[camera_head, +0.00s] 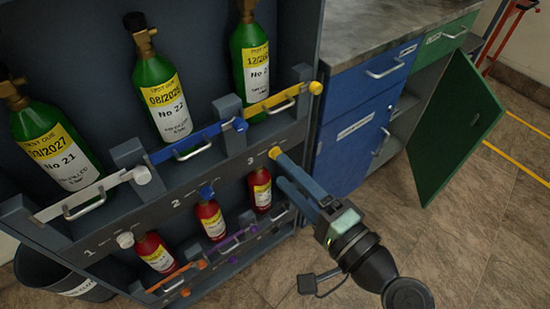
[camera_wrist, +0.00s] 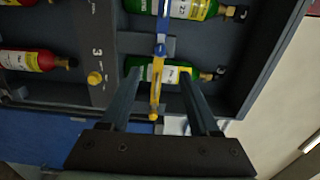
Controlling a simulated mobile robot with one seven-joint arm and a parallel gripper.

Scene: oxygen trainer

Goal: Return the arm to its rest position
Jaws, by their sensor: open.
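My gripper (camera_head: 281,170) is open and empty in front of the dark rack, just below and right of the yellow knob (camera_head: 275,153) by the number 3. In the wrist view my gripper (camera_wrist: 158,78) has its two fingers spread, with the yellow bar (camera_wrist: 157,80) seen between them. Nothing is held. The yellow bar (camera_head: 268,104) lies across the front of the green bottle No 23 (camera_head: 250,60). Whether a finger touches the rack or knob I cannot tell.
The blue bar (camera_head: 185,146) and white bar (camera_head: 82,195) cross other green bottles. Red bottles (camera_head: 209,219) stand in the lower row. A blue cabinet (camera_head: 350,145) and an open green door (camera_head: 455,125) are at right. The floor (camera_head: 450,250) at lower right is clear.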

